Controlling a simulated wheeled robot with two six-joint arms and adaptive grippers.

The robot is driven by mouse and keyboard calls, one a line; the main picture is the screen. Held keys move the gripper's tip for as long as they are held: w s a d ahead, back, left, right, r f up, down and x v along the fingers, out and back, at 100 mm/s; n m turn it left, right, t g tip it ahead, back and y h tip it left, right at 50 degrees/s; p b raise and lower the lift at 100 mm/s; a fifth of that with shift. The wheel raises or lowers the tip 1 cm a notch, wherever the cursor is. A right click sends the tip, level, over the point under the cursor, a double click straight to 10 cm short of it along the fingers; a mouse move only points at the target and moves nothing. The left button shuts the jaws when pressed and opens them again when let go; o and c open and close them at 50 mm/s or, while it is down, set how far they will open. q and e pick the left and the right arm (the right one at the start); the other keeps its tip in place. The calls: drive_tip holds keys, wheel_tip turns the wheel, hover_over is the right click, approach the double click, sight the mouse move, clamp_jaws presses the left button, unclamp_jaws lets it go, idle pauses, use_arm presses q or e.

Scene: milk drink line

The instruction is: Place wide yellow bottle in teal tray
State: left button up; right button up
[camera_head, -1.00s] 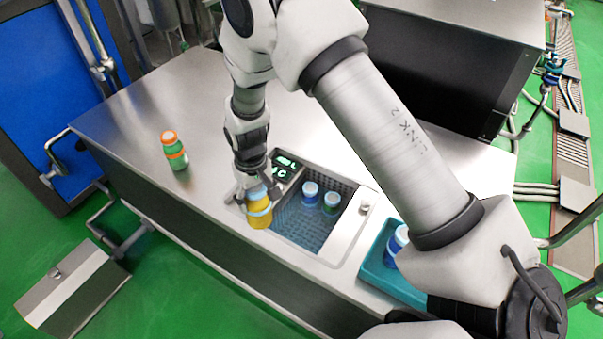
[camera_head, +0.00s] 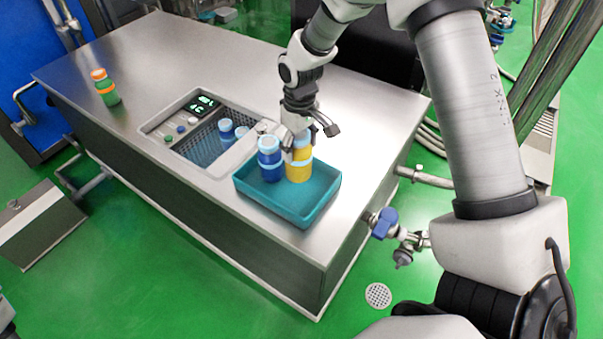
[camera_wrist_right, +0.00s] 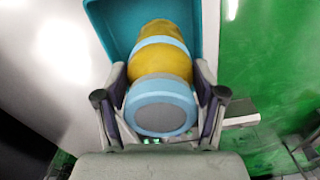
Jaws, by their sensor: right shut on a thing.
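The wide yellow bottle (camera_head: 299,172) has light blue bands and a light blue cap. My left gripper is not in view.
A sunken basket (camera_head: 205,145) in the steel counter (camera_head: 180,60) holds blue bottles, with a small display panel (camera_head: 201,104) beside it. A green and orange bottle (camera_head: 105,88) stands at the far left. The tray's front right part is clear.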

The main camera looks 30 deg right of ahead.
sight(306, 171)
drive_tip(key=shift+w+d+f, duration=0.1)
drive_tip(key=shift+d+f, duration=0.95)
drive_tip(key=shift+d, duration=0.2)
wheel_tip(306, 171, down, 8)
drive_tip(key=shift+a+f+p, duration=0.1)
drive_tip(key=shift+a+p, duration=0.05)
drive_tip(key=shift+p, duration=0.4)
drive_tip(key=shift+a, duration=0.1)
drive_tip(key=shift+f, duration=0.2)
drive_tip(key=o, duration=1.5)
drive_tip(key=shift+o, duration=0.2)
drive_tip(key=shift+r, duration=0.1)
wheel_tip(306, 171, up, 12)
drive_tip(key=shift+r+b, duration=0.15)
drive_tip(key=shift+b, duration=0.45)
